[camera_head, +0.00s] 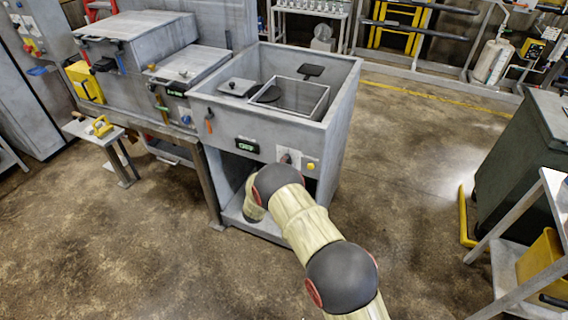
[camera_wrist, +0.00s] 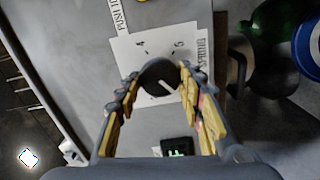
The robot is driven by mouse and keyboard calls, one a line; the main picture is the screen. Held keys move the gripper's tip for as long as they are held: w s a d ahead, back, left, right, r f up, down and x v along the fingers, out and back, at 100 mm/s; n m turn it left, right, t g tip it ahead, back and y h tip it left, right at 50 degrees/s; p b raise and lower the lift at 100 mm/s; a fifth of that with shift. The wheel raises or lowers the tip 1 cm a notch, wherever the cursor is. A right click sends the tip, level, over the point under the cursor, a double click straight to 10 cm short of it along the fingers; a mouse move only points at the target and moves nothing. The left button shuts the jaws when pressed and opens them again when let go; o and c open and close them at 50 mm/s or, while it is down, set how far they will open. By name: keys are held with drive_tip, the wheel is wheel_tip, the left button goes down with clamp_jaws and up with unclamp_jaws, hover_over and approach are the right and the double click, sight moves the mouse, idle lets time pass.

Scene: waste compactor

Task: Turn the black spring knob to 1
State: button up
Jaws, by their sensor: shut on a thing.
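The black spring knob (camera_wrist: 158,75) is round with a white pointer line and sits on a white label plate (camera_wrist: 150,48) on the grey panel. In the wrist view the line slants toward the lower right; the marks on the plate are too small to read. My gripper (camera_wrist: 157,83) is shut on the knob, with a yellow-padded finger on either side. In the head view my arm reaches to the front of the grey compactor cabinet (camera_head: 338,120), and my fingers are hidden or too small to make out.
A small display with green digits (camera_head: 247,146) is left of the plate, and a yellow button (camera_head: 311,166) is right of it. An orange-handled lever (camera_head: 209,122) is farther left. A dark green bin (camera_head: 510,165) and a shelf stand at the right. The floor between is clear.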

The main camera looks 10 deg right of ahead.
drive_tip(key=shift+f+n, duration=0.1)
drive_tip(key=shift+n, duration=0.8)
drive_tip(key=o, duration=1.1)
drive_tip(key=shift+o, duration=0.2)
drive_tip(key=v, duration=1.2)
